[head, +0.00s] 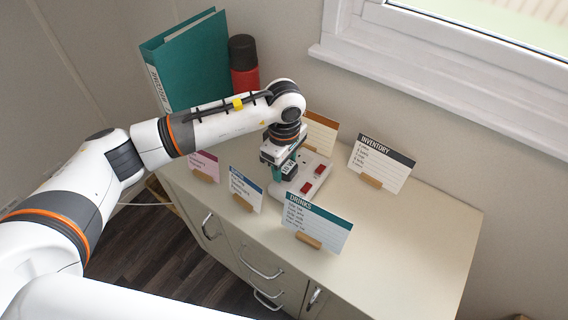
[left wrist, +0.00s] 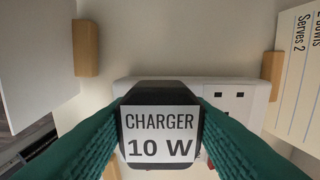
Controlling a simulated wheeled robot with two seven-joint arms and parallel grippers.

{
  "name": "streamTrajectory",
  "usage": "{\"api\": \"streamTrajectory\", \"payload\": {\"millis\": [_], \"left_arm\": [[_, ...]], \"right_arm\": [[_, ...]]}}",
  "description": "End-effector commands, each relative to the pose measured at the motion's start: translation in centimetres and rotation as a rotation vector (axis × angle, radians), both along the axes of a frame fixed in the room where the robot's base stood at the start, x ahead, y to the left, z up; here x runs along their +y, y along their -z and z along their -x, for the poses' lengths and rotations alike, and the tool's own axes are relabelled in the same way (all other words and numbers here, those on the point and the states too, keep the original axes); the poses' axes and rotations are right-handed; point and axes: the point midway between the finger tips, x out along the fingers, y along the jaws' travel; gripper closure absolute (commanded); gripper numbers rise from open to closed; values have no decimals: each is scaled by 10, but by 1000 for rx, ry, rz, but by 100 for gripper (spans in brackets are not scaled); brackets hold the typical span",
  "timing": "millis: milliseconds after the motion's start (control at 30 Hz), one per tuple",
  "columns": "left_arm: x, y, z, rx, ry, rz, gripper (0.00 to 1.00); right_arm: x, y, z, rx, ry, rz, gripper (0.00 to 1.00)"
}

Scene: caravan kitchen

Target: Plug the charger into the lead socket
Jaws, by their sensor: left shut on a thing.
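The charger (left wrist: 160,132) is a dark block with a white label reading "CHARGER 10 W". My left gripper (head: 281,166) is shut on it, with the green fingers on both sides in the left wrist view. The lead socket (head: 316,186) is a white strip with red switches on the cabinet top. In the left wrist view the strip (left wrist: 252,92) runs behind the charger, and one outlet shows to the charger's right. The charger covers the strip's middle. Whether it touches the strip or is above it I cannot tell. My right gripper is not in view.
Cards in wooden holders stand around the strip: "DRINKS" (head: 317,224) in front, "INVENTORY" (head: 381,163) at right, an orange-topped one (head: 320,132) behind, blue (head: 246,189) and pink (head: 205,164) ones at left. A green binder (head: 190,65) and red bottle (head: 244,79) stand behind. The cabinet's right (head: 420,235) is clear.

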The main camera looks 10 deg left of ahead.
Motion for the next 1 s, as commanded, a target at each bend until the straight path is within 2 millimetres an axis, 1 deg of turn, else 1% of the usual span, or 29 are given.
{"api": "streamTrajectory", "payload": {"millis": [500, 1000], "left_arm": [[0, 1, 0, 0, 1, 1, 78], [0, 2, 0, 0, 0, 0, 78]], "right_arm": [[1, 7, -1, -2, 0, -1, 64], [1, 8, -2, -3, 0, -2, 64]]}}
